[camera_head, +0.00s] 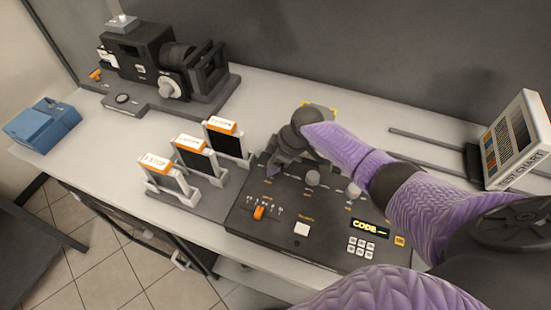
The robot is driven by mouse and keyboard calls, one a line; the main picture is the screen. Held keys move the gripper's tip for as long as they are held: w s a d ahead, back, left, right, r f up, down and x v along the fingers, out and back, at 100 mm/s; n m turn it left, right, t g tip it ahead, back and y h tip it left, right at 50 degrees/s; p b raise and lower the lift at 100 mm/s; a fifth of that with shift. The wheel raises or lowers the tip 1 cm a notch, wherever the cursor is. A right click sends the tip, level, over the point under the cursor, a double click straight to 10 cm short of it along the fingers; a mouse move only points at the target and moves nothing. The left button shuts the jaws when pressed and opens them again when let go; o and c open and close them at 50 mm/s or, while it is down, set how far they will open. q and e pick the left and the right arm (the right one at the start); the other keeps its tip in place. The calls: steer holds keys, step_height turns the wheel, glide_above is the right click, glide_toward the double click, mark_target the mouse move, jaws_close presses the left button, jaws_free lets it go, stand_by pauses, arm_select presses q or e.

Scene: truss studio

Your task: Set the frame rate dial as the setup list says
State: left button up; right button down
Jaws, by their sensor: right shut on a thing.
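A dark control panel (268,235) lies on the bench, with an orange lever (259,212), a small keypad (361,247) and a display reading "CODE" (370,228). Two grey knobs show on it, a middle one (312,178) and a right one (353,189). My right gripper (273,168) points down at the panel's upper left, in line with these knobs. It is shut on a dial there, which its fingers mostly hide. The dial's label and setting cannot be read. A yellow-edged item (320,106) behind the gripper is partly hidden. My left gripper is not in view.
Three orange-topped filter holders (168,180) stand left of the panel. A black camera rig (150,60) stands at the back left, a blue box (42,124) at the far left. A test chart (515,140) stands at the right. The bench front is mostly clear at left.

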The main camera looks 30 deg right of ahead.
steer(key=shift+r+m+p, duration=0.2)
steer(key=shift+m+p, duration=0.4)
steer(key=shift+p, duration=0.05)
steer(key=shift+a+m+t+h+p, duration=0.1)
steer(key=shift+m+t+h+p, duration=0.25)
steer(key=shift+m+p, duration=0.55)
steer(key=m+h+p, duration=0.1)
steer(key=m+p, duration=0.1)
steer(key=m, duration=0.1)
steer(key=shift+m+t, duration=0.25)
steer(key=shift+m, duration=0.05)
steer(key=shift+a+m+h+p, duration=0.1)
steer(key=shift+m+h+p, duration=0.25)
steer(key=shift+m+p, duration=0.2)
steer(key=m+h+p, duration=0.1)
steer(key=m, duration=0.2)
steer(key=shift+f, duration=0.1)
steer(key=shift+f+m+h, duration=0.1)
steer(key=shift+m+h, duration=0.8)
steer(key=shift+m, duration=1.25)
